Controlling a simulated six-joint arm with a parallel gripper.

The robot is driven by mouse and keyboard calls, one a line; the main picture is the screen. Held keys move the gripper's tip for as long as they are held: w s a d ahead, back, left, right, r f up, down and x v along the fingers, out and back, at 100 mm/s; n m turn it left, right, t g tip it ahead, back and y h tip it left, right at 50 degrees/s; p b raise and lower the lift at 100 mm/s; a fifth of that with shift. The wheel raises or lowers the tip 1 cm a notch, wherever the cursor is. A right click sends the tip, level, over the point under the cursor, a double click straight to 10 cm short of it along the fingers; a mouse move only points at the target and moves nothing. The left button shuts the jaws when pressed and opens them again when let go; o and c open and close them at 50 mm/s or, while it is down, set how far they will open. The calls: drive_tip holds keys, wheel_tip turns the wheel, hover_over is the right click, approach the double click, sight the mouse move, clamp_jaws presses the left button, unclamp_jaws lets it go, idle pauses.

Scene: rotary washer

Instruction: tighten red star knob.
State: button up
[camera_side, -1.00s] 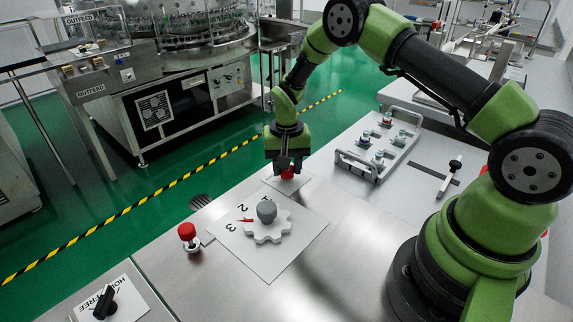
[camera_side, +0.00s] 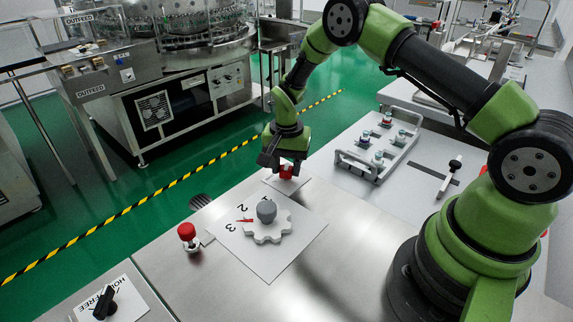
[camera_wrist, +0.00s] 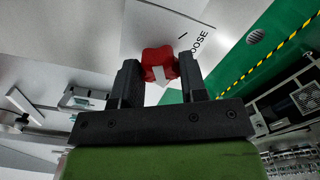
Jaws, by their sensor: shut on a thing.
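The red star knob (camera_side: 286,173) sits at the far end of the steel table, on a small pale plate. It also shows in the wrist view (camera_wrist: 158,54), with a white mark on its top. My gripper (camera_side: 287,167) points down over the knob with its fingers on either side, shut on it. In the wrist view the two dark fingers of my gripper (camera_wrist: 160,68) flank the knob. Lettering ending in "OOSE" (camera_wrist: 200,42) shows on the plate beside it. The knob's underside is hidden.
A grey-topped white cogged dial (camera_side: 267,225) on a numbered plate stands nearer the camera. A red mushroom-shaped button (camera_side: 187,232) is left of it, and a black selector switch (camera_side: 104,303) is at the front left. A tray with several vials (camera_side: 378,145) lies to the right.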

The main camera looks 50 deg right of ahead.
sight(287, 167)
drive_tip(key=o, duration=0.9)
drive_tip(key=shift+o, duration=0.2)
wheel_tip(287, 167, up, 10)
